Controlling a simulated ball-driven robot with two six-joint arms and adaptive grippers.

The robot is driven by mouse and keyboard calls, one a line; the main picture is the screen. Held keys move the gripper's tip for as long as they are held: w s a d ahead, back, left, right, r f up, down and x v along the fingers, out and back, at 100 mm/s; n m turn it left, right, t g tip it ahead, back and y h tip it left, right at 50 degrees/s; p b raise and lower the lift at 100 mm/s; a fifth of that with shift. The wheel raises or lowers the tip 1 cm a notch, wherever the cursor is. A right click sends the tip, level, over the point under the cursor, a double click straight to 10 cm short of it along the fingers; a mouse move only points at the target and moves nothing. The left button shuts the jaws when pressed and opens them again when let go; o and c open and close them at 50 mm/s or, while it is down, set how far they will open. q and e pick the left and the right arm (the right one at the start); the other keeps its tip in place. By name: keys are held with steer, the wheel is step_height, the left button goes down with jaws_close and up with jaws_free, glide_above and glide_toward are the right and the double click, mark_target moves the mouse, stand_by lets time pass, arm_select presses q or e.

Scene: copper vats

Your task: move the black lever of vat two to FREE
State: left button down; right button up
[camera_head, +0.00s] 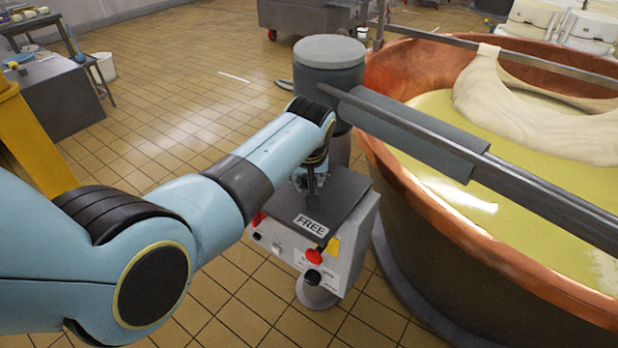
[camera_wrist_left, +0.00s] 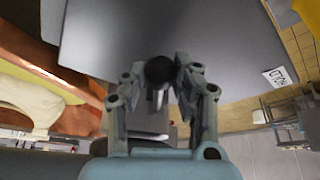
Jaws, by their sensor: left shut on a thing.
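The control box (camera_head: 335,250) of the vat has a dark grey sloped top with a white FREE label (camera_head: 311,225) at its near edge. In the left wrist view a HOLD label (camera_wrist_left: 280,77) lies at the right of the grey panel (camera_wrist_left: 205,40). The black lever's round knob (camera_wrist_left: 159,69) is between the fingertips of my left gripper (camera_head: 311,187), which is shut on it above the panel. The lever's tilt and lower part are mostly hidden by the gripper. My right gripper is not in view.
A copper vat (camera_head: 400,190) with yellow liquid and pale cloth stands right of the box.

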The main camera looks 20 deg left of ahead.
arm_select(q)
steer(key=c, duration=1)
jaws_free()
steer(key=shift+d, duration=0.1)
steer(key=shift+r, duration=0.15)
steer(key=shift+w+r, duration=0.1)
steer(key=shift+r, duration=0.25)
step_height(320, 180, up, 9)
steer(key=shift+r, duration=0.1)
